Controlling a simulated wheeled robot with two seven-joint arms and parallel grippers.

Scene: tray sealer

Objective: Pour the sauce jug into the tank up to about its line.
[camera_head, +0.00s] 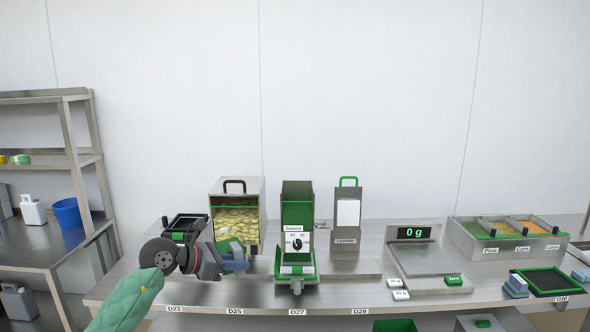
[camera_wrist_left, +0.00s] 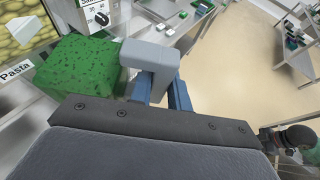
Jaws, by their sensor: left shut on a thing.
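The sauce jug (camera_wrist_left: 78,72) shows in the left wrist view as a green speckled block with a grey handle (camera_wrist_left: 150,54). My left gripper (camera_wrist_left: 172,88) is shut on that handle with its blue fingers. In the head view my left gripper (camera_head: 237,264) is in front of the pasta bin, and only a green part of the jug (camera_head: 231,246) shows behind it. The tank (camera_head: 297,205), a steel housing with a green inside and a dial on its front, stands just right of the jug, apart from it. I cannot make out its line or any level. My right gripper is not in view.
The steel pasta bin (camera_head: 242,187) stands behind the jug. A black-framed device (camera_head: 186,224) is at the left. Right of the tank are a steel holder (camera_head: 346,237), a scale (camera_head: 414,257) reading 0 g, and a topping container (camera_head: 508,249). The bench front before the holder is fairly clear.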

